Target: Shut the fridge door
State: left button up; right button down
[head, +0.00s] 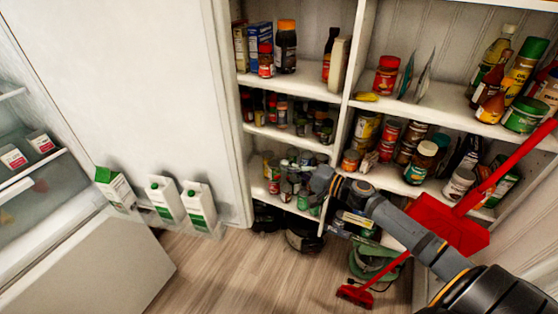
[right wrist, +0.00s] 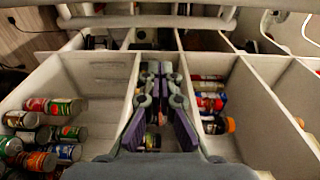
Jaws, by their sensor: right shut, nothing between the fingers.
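The fridge door (head: 125,70) stands open at the left of the head view, its pale inner face showing. Green and white cartons (head: 165,198) stand in a clear rack low on the door. The fridge body (head: 85,265) is at the far left, with part of its lit inside and shelves in sight. My right gripper (head: 308,170) is in front of the shelving, to the right of the door and apart from it. In the right wrist view its fingers (right wrist: 154,85) are shut and empty. My left gripper is not in view.
Corner shelving (head: 345,90) full of jars, cans and bottles stands right of the door. A red broom (head: 372,284) and red dustpan (head: 445,222) are at the right. A green and grey appliance (head: 372,260) sits on the floor. Wooden floor (head: 225,275) is clear before the door.

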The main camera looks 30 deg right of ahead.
pick_arm(q)
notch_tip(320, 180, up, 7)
jog(key=p, duration=0.7)
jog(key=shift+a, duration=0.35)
pick_arm(e)
jog(key=w+a, duration=0.5)
jog(key=a, duration=0.4)
jog(key=shift+w+r, duration=0.15)
jog(key=shift+r, duration=0.05)
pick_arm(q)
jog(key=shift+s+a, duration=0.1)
